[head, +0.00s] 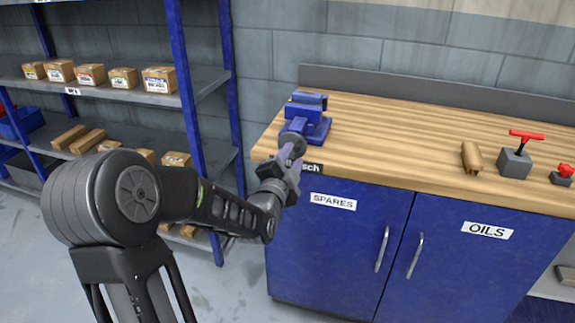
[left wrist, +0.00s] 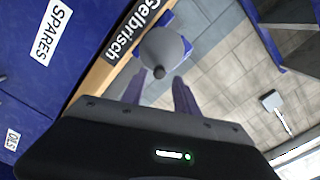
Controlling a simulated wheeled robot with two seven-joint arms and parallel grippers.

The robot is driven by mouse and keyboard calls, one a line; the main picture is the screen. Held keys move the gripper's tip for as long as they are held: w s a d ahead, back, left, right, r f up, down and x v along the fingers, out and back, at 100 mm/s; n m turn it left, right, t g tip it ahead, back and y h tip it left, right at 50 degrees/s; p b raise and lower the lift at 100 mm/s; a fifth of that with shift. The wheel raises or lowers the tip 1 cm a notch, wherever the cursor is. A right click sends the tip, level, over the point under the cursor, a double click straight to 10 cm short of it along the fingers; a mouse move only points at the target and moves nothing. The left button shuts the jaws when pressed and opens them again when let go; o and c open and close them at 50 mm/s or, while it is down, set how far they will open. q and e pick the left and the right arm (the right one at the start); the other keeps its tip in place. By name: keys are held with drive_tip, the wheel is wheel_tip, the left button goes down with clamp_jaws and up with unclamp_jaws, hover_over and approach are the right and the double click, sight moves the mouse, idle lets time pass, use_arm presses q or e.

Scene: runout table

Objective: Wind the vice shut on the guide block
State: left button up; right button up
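The blue vice (head: 303,112) is on the left end of the wooden bench top. Its round grey spindle end (left wrist: 165,48) faces my left wrist camera, with a small dark tip at its centre. My left gripper (head: 291,163) is at the bench's front edge, just in front of the vice. In the left wrist view its two fingers (left wrist: 160,80) are apart, with the spindle end just beyond them; I cannot tell whether they touch it. A guide block between the jaws cannot be made out. My right gripper is not in view.
A brown block (head: 471,156), a grey block with a red T-handle (head: 514,162) and a smaller red-topped item (head: 562,175) stand on the bench's right side. Blue cupboard doors (head: 337,250) are below. A shelf rack (head: 110,92) with boxes stands left. The bench middle is clear.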

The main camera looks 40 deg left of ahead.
use_arm(q)
drive_tip(key=shift+b+x, duration=0.55)
drive_tip(key=shift+x, duration=0.85)
drive_tip(key=shift+f, duration=0.1)
drive_tip(key=n+b, duration=0.4)
drive_tip(key=n, duration=0.1)
drive_tip(key=shift+f+n, duration=0.2)
drive_tip(key=shift+n, duration=0.2)
drive_tip(key=shift+r+n+b, duration=0.15)
drive_tip(key=shift+n+b, duration=0.15)
drive_tip(key=shift+n, duration=0.2)
drive_tip(key=shift+r, duration=0.1)
